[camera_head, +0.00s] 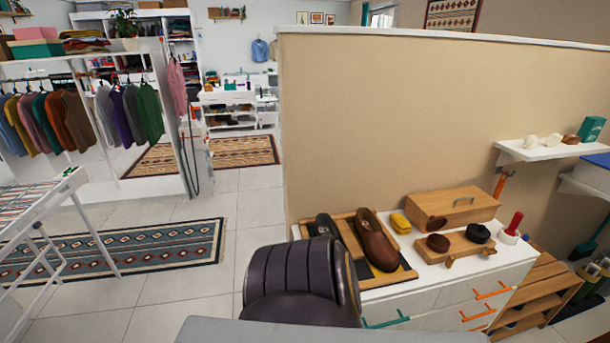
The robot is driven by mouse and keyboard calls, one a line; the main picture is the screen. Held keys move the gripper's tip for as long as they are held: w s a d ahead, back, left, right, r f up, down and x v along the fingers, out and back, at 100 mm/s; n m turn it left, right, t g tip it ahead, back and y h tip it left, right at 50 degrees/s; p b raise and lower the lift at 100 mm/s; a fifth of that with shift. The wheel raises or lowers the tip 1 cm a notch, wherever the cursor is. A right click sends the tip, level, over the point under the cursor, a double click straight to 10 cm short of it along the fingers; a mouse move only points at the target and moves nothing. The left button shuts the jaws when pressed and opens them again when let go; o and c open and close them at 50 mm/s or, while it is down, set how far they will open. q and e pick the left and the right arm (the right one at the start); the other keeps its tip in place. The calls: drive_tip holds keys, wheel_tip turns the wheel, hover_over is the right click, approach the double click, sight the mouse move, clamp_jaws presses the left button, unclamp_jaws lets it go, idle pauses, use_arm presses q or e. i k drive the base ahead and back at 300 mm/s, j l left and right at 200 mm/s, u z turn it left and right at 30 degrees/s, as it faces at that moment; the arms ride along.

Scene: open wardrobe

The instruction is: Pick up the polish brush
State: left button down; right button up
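Shoe-care things stand on the white cabinet (437,290) at the lower right. A wooden tray (458,246) on it carries a round brown pot (438,243) and a round black tin (478,233). Small wooden pieces (449,262) lie at the tray's front edge; they may be brush handles, but they are too small to tell. A dark brown rounded item (437,223) leans by the wooden box (456,205). I cannot tell for sure which of these is the polish brush. Neither of my grippers is in view.
A brown shoe (378,243) and a darker shoe (328,229) rest on a wooden tray at the cabinet's left. A yellow sponge (401,223) and a red-handled item (515,223) in a white holder stand nearby.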

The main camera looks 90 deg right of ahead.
sight(518, 216)
drive_tip(key=i+z, duration=0.3)
drive_tip(key=i+j+z, duration=0.15)
drive_tip(key=i+z, duration=0.8)
drive_tip(key=z, duration=0.2)
drive_tip(key=i+z, duration=0.2)
drive_tip(key=z, duration=0.2)
drive_tip(key=i+z, duration=0.2)
drive_tip(key=z, duration=0.25)
drive_tip(key=i+z, duration=0.15)
drive_tip(key=z, duration=0.25)
drive_tip(key=i+z, duration=0.15)
drive_tip(key=z, duration=0.25)
drive_tip(key=i+z, duration=0.15)
drive_tip(key=z, duration=0.25)
drive_tip(key=i+j+z, duration=0.1)
drive_tip(key=z, duration=0.3)
drive_tip(key=i+z, duration=0.2)
drive_tip(key=z, duration=0.2)
drive_tip(key=i+j+z, duration=0.15)
drive_tip(key=z, duration=0.25)
drive_tip(key=i+j+z, duration=0.15)
drive_tip(key=z, duration=0.2)
drive_tip(key=i+j+z, duration=0.2)
drive_tip(key=z, duration=0.2)
